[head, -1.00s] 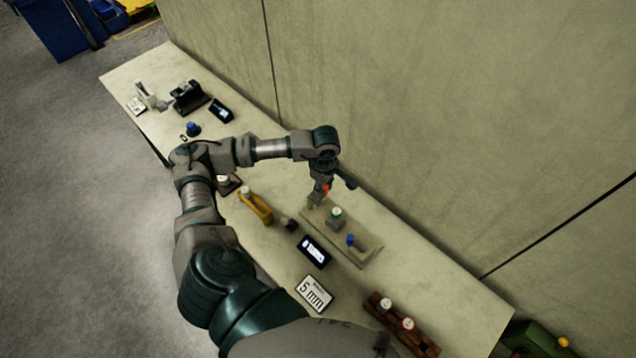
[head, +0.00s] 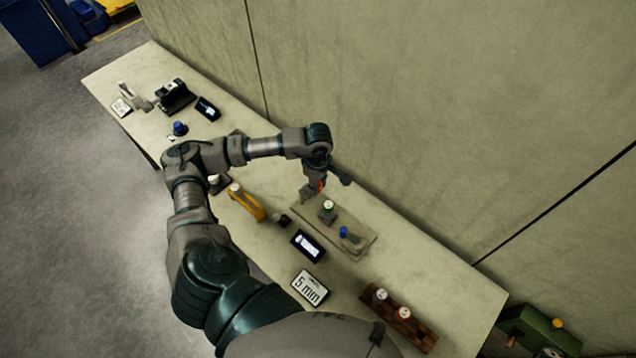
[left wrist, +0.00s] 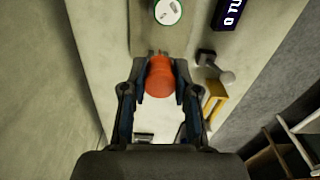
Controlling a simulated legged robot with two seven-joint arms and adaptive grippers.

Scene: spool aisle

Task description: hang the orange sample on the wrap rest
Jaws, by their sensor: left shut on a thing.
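My left gripper (head: 311,193) is shut on the orange sample (left wrist: 160,77), a rounded orange piece between the fingertips in the left wrist view. In the head view only a bit of orange (head: 320,184) shows beside the fingers. The gripper is at the left end of a pale board (head: 357,249); I cannot tell its height above it. The board carries a green-ringed, white-topped piece (head: 328,206) and a blue-ended piece (head: 345,233). I cannot tell for sure which part is the wrap rest. My right gripper is not in view.
A dark display (head: 307,245) and a "5 mm" sign (head: 310,287) lie in front of the board. A yellow bracket (head: 247,203) stands left, a brown rack (head: 420,331) right. A black device (head: 175,97) is at the far end. The wall (head: 420,120) runs close behind.

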